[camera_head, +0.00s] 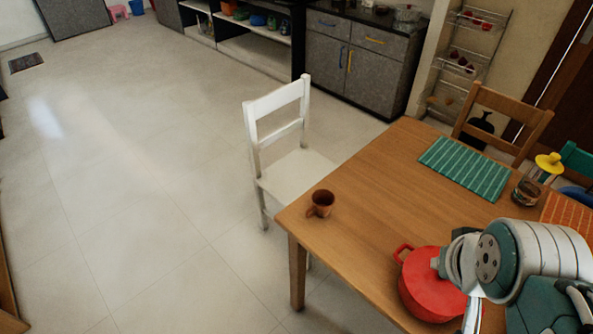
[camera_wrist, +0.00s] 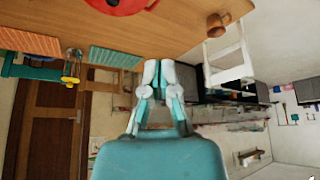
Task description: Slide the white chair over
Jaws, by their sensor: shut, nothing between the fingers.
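The white chair (camera_head: 283,150) stands upright on the floor at the left end of the wooden table, with its seat facing the table. In the wrist view, which is upside down, the white chair (camera_wrist: 230,58) shows to the right of my gripper (camera_wrist: 159,64). My gripper is shut and empty, and apart from the chair. In the head view my arm is at the lower right, over the table; the fingertips are not clear there.
The wooden table (camera_head: 365,193) holds a brown mug (camera_head: 321,203), a red pot (camera_head: 432,285), a green striped mat (camera_head: 467,167) and a yellow-topped jar (camera_head: 540,177). A wooden chair (camera_head: 503,119) stands behind it. Grey cabinets (camera_head: 355,68) line the back. Floor left of the white chair is clear.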

